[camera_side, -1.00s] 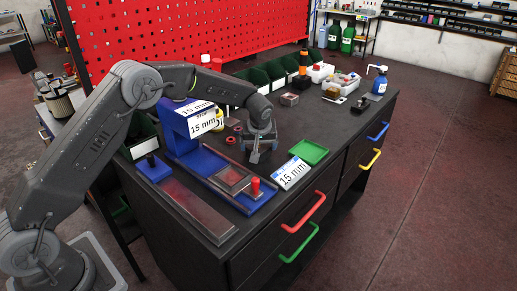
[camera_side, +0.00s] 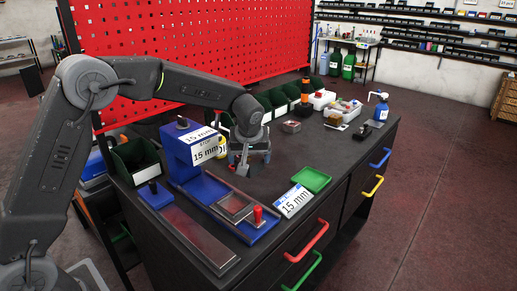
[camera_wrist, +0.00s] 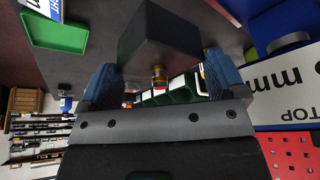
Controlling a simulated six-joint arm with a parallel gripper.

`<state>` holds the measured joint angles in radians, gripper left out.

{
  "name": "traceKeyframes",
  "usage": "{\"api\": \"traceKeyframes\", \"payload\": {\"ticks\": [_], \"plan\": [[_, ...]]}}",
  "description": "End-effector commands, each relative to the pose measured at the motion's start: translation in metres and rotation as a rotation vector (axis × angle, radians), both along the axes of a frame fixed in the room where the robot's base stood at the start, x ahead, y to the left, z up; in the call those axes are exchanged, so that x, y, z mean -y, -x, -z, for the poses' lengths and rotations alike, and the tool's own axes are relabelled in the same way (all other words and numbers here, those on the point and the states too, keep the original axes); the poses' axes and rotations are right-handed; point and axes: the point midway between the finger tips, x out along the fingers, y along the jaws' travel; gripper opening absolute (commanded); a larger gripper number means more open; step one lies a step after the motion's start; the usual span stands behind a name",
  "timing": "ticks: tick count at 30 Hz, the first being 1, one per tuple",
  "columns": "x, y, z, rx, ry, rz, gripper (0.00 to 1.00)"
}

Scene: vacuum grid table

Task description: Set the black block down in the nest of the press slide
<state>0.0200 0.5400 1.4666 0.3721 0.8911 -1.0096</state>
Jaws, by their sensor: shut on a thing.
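My gripper (camera_side: 247,162) hangs above the bench, behind the press slide. Its blue-padded fingers, also in the wrist view (camera_wrist: 162,80), are shut on the black block (camera_wrist: 158,35), which sits between the tips. In the side view the block (camera_side: 242,171) is small and hard to make out. The press slide's nest (camera_side: 234,207) is a metal-framed plate on a blue base, in front of my gripper. A red knob (camera_side: 258,214) stands at its front end. The block is apart from the nest. The blue press body (camera_side: 183,150) stands left of my gripper with "15 mm" signs.
A green tray (camera_side: 312,179) and a "15 mm" card (camera_side: 294,201) lie right of the slide. A long metal plate (camera_side: 200,240) lies to the left. Dark green bins (camera_side: 280,101) line the back. The bench between slide and bins is mostly clear.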

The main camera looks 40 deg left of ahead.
Motion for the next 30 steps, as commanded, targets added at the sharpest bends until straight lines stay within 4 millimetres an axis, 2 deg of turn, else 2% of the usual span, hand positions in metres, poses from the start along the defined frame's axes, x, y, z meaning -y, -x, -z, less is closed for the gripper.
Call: {"api": "traceKeyframes", "payload": {"ticks": [1,6,11,15,30], "plan": [[0.003,0.015,-0.001,0.003,0.0,0.002,0.56],[0.01,0.053,0.005,0.003,0.003,0.003,0.56],[0.012,0.073,0.009,0.003,0.005,0.005,0.56],[0.013,0.079,0.011,0.002,0.005,0.005,0.56],[0.013,0.078,0.017,0.002,0.006,0.005,0.56]]}}
